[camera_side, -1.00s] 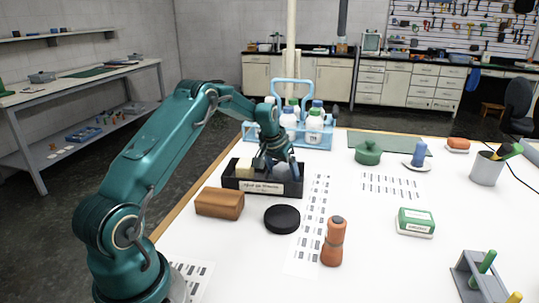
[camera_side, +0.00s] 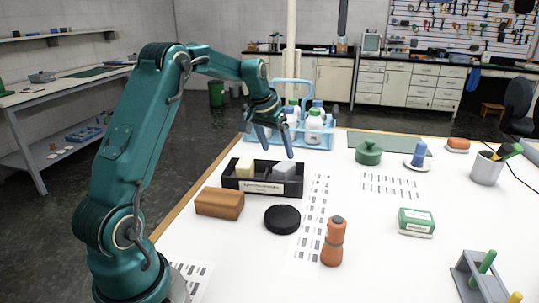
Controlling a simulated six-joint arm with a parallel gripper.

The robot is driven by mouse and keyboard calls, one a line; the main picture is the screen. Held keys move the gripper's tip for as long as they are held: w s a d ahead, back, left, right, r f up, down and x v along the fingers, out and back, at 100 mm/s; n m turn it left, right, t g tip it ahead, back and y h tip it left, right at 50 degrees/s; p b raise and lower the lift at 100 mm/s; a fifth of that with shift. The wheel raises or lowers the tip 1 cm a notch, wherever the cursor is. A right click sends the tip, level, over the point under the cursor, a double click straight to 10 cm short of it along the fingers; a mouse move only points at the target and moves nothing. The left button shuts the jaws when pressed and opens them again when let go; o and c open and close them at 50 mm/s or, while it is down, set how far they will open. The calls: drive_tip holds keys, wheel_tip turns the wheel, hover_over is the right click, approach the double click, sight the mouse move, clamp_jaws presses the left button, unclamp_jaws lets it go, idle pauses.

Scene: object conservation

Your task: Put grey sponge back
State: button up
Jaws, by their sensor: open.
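The grey sponge (camera_side: 284,171) sits in the right part of a black labelled box (camera_side: 262,188) on the white table. A cream sponge (camera_side: 245,168) stands in the left part of the same box. My gripper (camera_side: 279,148) is open and empty above the box, clear of the grey sponge, with its fingers pointing down. The blue bottle carrier stands behind it.
A blue carrier (camera_side: 324,143) with white bottles stands behind the box. A brown block (camera_side: 219,203), a black disc (camera_side: 282,219) and an orange-brown grinder-like object (camera_side: 333,241) stand in front. A green lidded pot (camera_side: 368,153) is to the right.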

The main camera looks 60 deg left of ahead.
drive_tip(key=s+d+r+m, duration=0.1)
drive_tip(key=s+d+r, duration=0.3)
drive_tip(key=d, duration=0.3)
drive_tip(key=s+d+r+m, duration=0.1)
drive_tip(key=s+d+r, duration=0.2)
drive_tip(key=d, duration=0.3)
drive_tip(key=s+d+f+m+h, duration=0.1)
drive_tip(key=s+d, duration=0.4)
drive_tip(key=s, duration=0.2)
drive_tip(key=s+d+f+m+t, duration=0.1)
drive_tip(key=s+d, duration=0.4)
drive_tip(key=s, duration=0.3)
drive_tip(key=shift+f+h, duration=0.4)
drive_tip(key=shift+a, duration=0.1)
